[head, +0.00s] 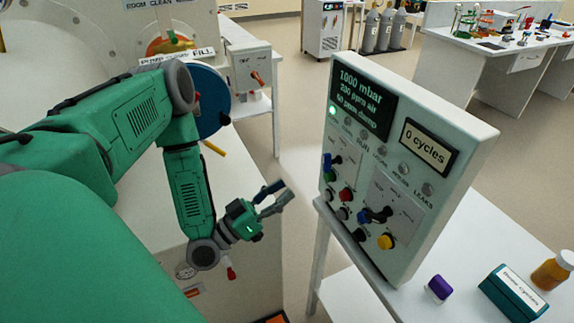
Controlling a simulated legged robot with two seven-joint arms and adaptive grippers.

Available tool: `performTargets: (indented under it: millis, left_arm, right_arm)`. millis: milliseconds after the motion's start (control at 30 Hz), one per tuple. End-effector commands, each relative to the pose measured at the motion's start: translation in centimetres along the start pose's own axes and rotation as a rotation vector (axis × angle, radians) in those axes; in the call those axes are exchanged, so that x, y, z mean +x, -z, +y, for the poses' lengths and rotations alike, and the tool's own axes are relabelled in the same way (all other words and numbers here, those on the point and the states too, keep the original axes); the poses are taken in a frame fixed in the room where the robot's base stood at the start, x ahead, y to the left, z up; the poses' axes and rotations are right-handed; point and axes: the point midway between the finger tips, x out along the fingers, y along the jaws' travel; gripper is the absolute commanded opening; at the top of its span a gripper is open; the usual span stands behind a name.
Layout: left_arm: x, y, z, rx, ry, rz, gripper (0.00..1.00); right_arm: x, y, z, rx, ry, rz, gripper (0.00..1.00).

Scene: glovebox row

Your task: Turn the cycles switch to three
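A white control panel (458,160) stands tilted on a white table to the right. Its small display (427,147) reads "0 cycles"; a larger dark display (361,103) reads "1000 mbar". A dark rotary knob (376,215) sits on a small lettered plate low on the panel. Another dark knob (332,161) is at the panel's left edge. The lettering is too small to tell which is the cycles switch or where it points. My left gripper (280,194) is open and empty, left of the panel and apart from it. My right gripper is out of view.
Red, green, black and yellow buttons, including a yellow one (386,242), crowd the knobs. A purple block (438,288), a teal box (512,292) and an amber bottle (551,270) stand on the table right of the panel. Open floor shows between gripper and panel.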

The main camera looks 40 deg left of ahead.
Motion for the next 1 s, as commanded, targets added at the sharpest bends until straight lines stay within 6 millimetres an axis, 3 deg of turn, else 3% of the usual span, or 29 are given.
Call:
performTargets:
  millis: [267,567,733,1000]
  left_arm:
    - [0.3,0.4,-0.2,0.011,-0.003,-0.011,0.31]
    - [1.3,4.5,-2.4,0.112,-0.003,-0.197,0.31]
    - [0.6,5.9,-1.6,0.109,0.001,-0.306,0.31]
    - [0.2,6.2,0.5,0.076,-0.016,-0.384,0.31]
  right_arm:
    - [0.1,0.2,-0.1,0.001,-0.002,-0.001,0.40]
    - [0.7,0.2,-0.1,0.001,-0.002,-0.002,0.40]
    - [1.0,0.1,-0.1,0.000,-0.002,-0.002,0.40]
    - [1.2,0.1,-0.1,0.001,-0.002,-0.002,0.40]
